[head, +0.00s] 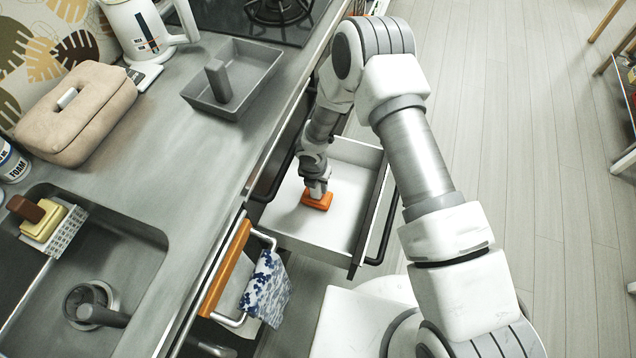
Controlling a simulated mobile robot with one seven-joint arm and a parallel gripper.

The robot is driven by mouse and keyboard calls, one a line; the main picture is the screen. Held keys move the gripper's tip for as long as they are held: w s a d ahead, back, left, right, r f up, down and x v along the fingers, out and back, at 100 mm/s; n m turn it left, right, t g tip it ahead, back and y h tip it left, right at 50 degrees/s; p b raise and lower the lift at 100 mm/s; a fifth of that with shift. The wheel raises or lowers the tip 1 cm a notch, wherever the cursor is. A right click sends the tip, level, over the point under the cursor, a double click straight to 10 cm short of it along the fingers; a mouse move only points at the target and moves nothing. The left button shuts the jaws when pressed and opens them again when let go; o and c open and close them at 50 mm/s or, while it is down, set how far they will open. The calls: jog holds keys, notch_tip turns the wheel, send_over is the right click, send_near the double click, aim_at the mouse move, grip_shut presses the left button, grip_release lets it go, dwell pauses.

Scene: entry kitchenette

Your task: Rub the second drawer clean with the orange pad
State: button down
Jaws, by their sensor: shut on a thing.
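The orange pad (316,201) is in my gripper (317,192), which points down and is shut on it. The pad is inside an open drawer (345,235) with a white inner floor, a grey front and a dark bar handle. The pad is low over the drawer floor and looks to rest on it, left of the middle. The fingertips are small in this view and partly hidden against the pad. I cannot tell from this view which drawer in the stack is open.
A grey counter (150,150) runs along the left, with a sink (110,265), a grey tray (255,95), a beige case (80,112) and a kettle (140,30). A patterned towel (266,288) hangs on a rail beside the drawer. Open floor (530,150) lies to the right.

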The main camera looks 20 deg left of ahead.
aim_at(306, 190)
jog(key=a, duration=0.3)
jog(key=shift+a+r+b, duration=0.2)
jog(key=shift+a+b, duration=0.1)
jog(key=shift+b, duration=0.05)
jog(key=shift+s+f+b, duration=0.1)
jog(key=shift+f+b, duration=0.1)
jog(key=shift+b, duration=0.1)
jog(key=shift+d+f+b, duration=0.2)
jog(key=shift+d+f, duration=0.15)
jog(key=shift+d, duration=0.3)
jog(key=shift+d+f+b, duration=0.15)
jog(key=shift+d+f, duration=0.15)
jog(key=shift+d, duration=0.45)
jog(key=shift+s, duration=0.15)
jog(key=shift+d+r+p, duration=0.15)
jog(key=shift+r+p, duration=0.2)
jog(key=shift+p, duration=0.05)
jog(key=shift+w+d+r+p, duration=0.1)
jog(key=shift+r+p, duration=0.85)
jog(key=shift+r, duration=0.45)
jog(key=shift+w+d+r+p, duration=0.1)
jog(key=shift+r+p, duration=0.85)
jog(key=shift+r, duration=0.45)
jog(key=shift+r, duration=0.1)
